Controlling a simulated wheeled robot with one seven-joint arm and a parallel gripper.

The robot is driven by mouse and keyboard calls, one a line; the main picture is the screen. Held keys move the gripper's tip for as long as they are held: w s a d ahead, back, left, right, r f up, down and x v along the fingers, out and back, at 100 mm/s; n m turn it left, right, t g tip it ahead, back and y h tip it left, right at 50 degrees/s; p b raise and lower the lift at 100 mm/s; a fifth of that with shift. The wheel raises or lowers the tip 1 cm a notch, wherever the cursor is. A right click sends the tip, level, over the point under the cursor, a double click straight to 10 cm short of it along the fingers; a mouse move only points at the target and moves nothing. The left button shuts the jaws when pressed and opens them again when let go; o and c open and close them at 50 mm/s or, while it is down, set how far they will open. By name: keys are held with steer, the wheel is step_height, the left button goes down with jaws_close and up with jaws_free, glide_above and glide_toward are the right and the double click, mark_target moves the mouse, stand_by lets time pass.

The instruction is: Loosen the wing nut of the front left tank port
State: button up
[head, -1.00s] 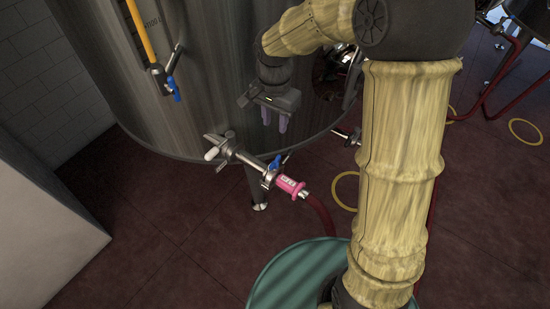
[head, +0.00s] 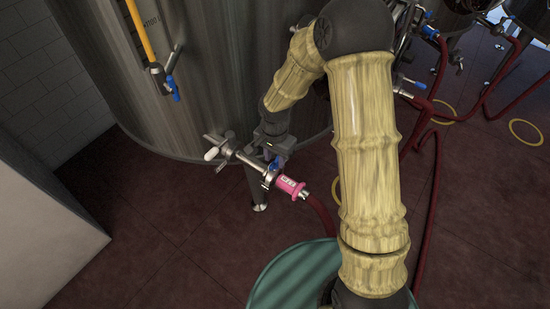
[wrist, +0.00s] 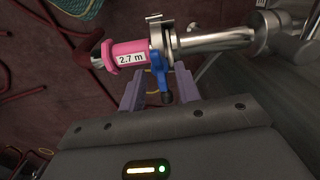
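The front left tank port (head: 248,158) is a steel pipe from the tank's lower wall, ending in a pink hose end (head: 288,185), labelled "2.7 m" in the wrist view (wrist: 130,56). A steel clamp (wrist: 163,38) sits at the joint beside the pink part. A blue piece with a dark tip (wrist: 162,72) hangs from it, apparently the wing nut. My gripper (wrist: 160,86) is open, its two lavender fingers on either side of the blue piece, with gaps visible. In the head view my gripper (head: 272,153) is at the pipe and partly hides this joint.
The large steel tank (head: 110,75) stands behind the port. A red hose (head: 322,215) runs from the pink end past a teal drum (head: 290,270). A yellow pipe with a blue-handled valve (head: 170,85) hangs at upper left. Floor left of the port is clear.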

steer(key=shift+f, duration=0.45)
jaws_close()
